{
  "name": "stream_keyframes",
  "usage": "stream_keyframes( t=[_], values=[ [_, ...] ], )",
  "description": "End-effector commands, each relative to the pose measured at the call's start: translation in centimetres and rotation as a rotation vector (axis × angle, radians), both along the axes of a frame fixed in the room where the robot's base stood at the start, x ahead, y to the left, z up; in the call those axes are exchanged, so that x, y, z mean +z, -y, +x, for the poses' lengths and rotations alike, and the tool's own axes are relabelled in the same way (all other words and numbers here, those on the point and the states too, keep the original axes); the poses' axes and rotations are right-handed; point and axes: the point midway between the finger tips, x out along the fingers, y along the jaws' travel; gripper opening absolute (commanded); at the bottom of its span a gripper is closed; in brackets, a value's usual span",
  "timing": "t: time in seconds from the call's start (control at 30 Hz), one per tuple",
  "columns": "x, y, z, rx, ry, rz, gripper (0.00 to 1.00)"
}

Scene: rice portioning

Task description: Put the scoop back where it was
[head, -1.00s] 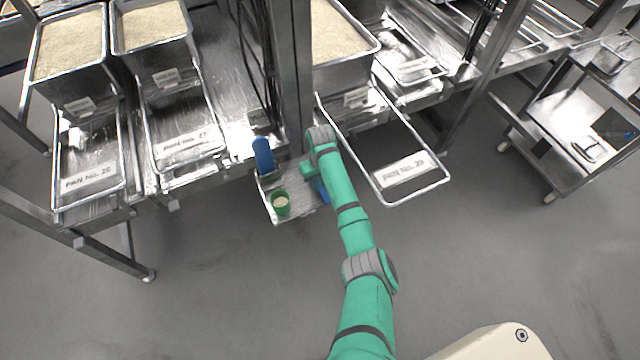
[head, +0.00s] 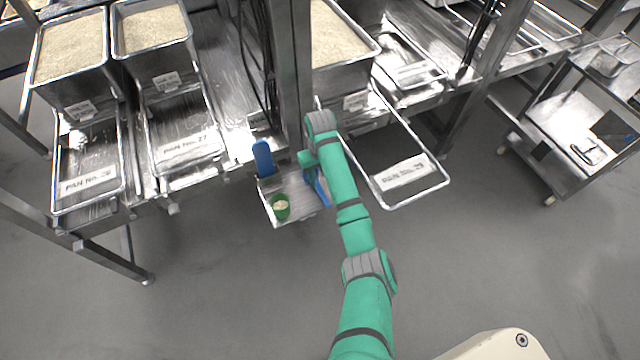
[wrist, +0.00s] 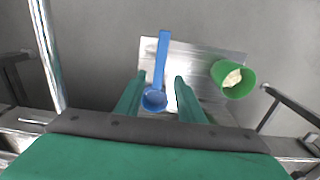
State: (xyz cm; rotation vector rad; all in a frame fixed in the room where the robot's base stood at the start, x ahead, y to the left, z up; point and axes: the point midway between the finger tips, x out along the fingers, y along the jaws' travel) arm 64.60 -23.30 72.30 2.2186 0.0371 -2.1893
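The blue scoop (wrist: 155,99) lies on a small metal shelf (wrist: 205,62), its handle pointing away from my gripper in the wrist view. In the head view the scoop (head: 316,187) shows beside my arm, partly hidden by it. My gripper (wrist: 160,77) is open, with its two green fingers on either side of the scoop and gaps showing between. In the head view my gripper (head: 306,159) is above the back of the small shelf, mostly hidden by my wrist. A green cup (wrist: 233,80) with rice in it stands on the shelf, right of the scoop in the wrist view.
A blue upright object (head: 263,157) stands at the shelf's back left. A metal post (head: 291,75) rises just behind my gripper. The empty tray frame marked PAN No. 29 (head: 447,184) juts out to the right. Rice bins (head: 70,80) stand at the left. The floor in front is clear.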

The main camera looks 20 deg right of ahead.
Motion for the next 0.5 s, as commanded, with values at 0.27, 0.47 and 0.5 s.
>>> stream_keyframes(
  t=[0.27,0.47,0.5],
  values=[
    [4.1,0.0,0.0,0.001,0.002,-0.001,0.35],
    [4.9,0.0,-0.1,0.0,0.0,0.0,0.35],
    [5.0,0.0,-0.1,0.0,0.0,0.0,0.35]
  ],
)
